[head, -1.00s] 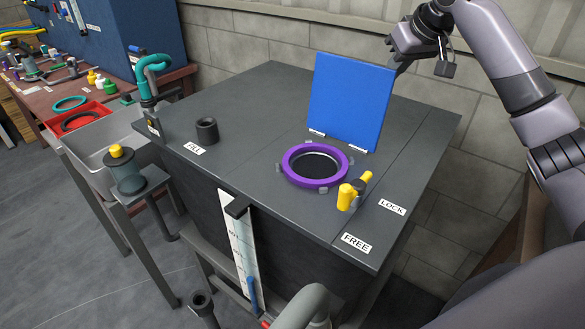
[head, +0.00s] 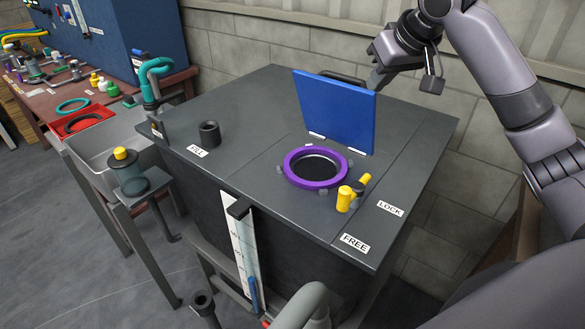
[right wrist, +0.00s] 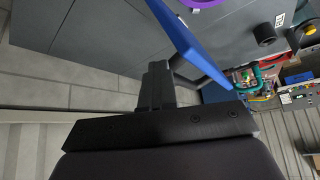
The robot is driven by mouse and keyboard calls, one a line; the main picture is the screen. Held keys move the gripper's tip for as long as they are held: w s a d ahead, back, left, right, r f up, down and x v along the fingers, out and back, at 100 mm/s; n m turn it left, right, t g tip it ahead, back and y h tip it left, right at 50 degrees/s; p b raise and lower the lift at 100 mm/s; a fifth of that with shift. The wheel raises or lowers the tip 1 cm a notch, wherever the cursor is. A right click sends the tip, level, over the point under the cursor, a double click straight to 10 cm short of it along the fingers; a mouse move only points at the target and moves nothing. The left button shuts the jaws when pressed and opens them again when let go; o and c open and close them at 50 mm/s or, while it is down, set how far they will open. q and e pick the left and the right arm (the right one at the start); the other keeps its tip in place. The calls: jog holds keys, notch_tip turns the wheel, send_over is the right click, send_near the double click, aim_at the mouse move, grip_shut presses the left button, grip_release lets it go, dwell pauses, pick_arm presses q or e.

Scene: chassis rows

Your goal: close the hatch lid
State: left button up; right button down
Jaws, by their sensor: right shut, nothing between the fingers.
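My right gripper (head: 375,83) is shut and empty, behind the lid's upper right corner. In the right wrist view its fingers (right wrist: 157,75) are close to the back of the blue lid (right wrist: 190,43); I cannot tell whether they touch. My left gripper is not in view.
A yellow-handled latch (head: 345,198) stands right of the ring, near the LOCK (head: 390,208) and FREE (head: 355,243) labels. A dark cup-like fitting (head: 209,134) stands on the left of the grey top (head: 265,105). A block wall (head: 475,150) is behind.

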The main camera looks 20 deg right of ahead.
aim_at(373, 101)
jog(key=f, duration=0.1)
jog(key=a+f, duration=0.1)
jog(key=s+f+g, duration=0.1)
jog(key=shift+s+a+f, duration=0.1)
jog(key=shift+a+f, duration=0.1)
jog(key=shift+a, duration=0.15)
jog(key=r+p, duration=0.2)
jog(key=p, duration=0.1)
jog(key=shift+w+d+r, duration=0.1)
jog(key=shift+w, duration=0.1)
jog(key=shift+w+d+r, duration=0.15)
jog(key=shift+w+r, duration=0.15)
jog(key=shift+r, duration=0.15)
jog(key=r, duration=0.3)
jog(key=shift+w+r, duration=0.15)
jog(key=shift+w, duration=0.05)
jog(key=shift+d+r, duration=0.1)
jog(key=shift+r, duration=0.15)
jog(key=shift+s, duration=0.1)
